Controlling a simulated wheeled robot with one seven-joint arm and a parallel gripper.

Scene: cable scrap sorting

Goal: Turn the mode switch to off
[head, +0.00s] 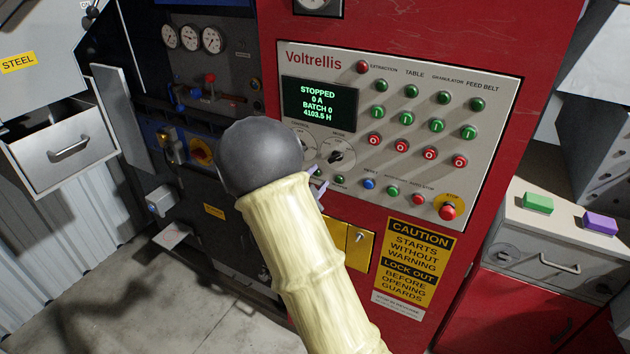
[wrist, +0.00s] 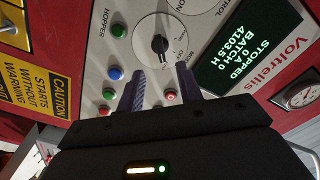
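The mode switch (head: 335,158) is a black knob on a pale round dial, low on the control panel under the screen. In the wrist view the mode switch (wrist: 159,44) lies just beyond my fingertips, in line with the gap between them. I cannot read which label its pointer marks. My gripper (wrist: 160,70) has its two purple fingers apart with nothing between them. In the head view my arm hides most of my gripper (head: 317,182); only purple fingertips show, just below the switch.
The Voltrellis panel (head: 480,130) carries rows of green and red buttons. Its screen (head: 319,103) reads STOPPED. A red stop button (head: 447,212) on yellow sits at lower right. Small buttons, including a blue one (wrist: 113,72), lie close to my fingers. A second dial (head: 303,150) is beside the switch.

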